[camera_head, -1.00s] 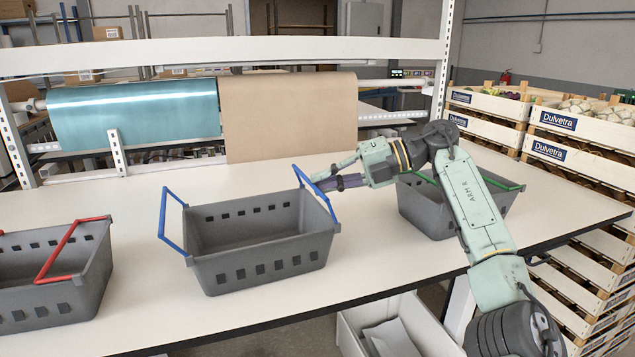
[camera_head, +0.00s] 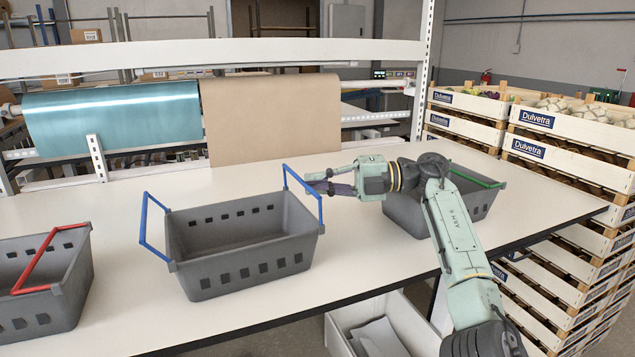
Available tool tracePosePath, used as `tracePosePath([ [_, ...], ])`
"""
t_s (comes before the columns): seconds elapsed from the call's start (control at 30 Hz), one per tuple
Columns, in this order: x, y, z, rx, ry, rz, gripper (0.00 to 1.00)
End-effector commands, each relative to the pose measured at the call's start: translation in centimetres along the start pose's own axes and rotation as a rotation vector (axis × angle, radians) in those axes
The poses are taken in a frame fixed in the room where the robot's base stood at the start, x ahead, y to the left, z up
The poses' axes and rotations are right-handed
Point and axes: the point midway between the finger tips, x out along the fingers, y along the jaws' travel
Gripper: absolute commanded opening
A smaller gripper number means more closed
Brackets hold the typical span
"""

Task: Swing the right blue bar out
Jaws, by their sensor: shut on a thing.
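The grey basket with blue bars (camera_head: 245,268) stands in the middle of the white table. Its right blue bar (camera_head: 303,186) stands up over the right rim, its top slanting from upper left to lower right. Its left blue bar (camera_head: 148,230) stands out at the left end, leaning outward. My gripper (camera_head: 318,184) comes from the right and is shut on the right blue bar near its top middle. The fingertips are small and partly hidden at the bar.
A grey basket with a green bar (camera_head: 440,207) stands behind my arm on the right. A grey basket with a red bar (camera_head: 55,293) is at the left edge. Stacked crates (camera_head: 560,150) stand right of the table (camera_head: 130,325). Bare tabletop lies between the baskets.

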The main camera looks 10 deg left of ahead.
Motion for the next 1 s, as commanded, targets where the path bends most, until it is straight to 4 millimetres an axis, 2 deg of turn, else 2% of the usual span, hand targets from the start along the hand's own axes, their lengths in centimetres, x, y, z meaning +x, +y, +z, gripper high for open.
tracePosePath([
  [0.1,0.0,0.0,0.0,0.000,0.000,-0.001,0.00],
  [0.13,0.0,0.0,0.0,0.000,0.000,-0.001,0.10],
  [0.4,0.0,0.0,0.0,-0.001,0.000,-0.002,0.28],
  [0.77,-0.3,0.0,0.0,-0.001,-0.001,-0.002,0.28],
  [0.87,-1.4,0.1,0.1,0.000,-0.003,-0.002,0.28],
  [1.0,-4.1,0.1,0.1,0.001,-0.005,-0.002,0.28],
])
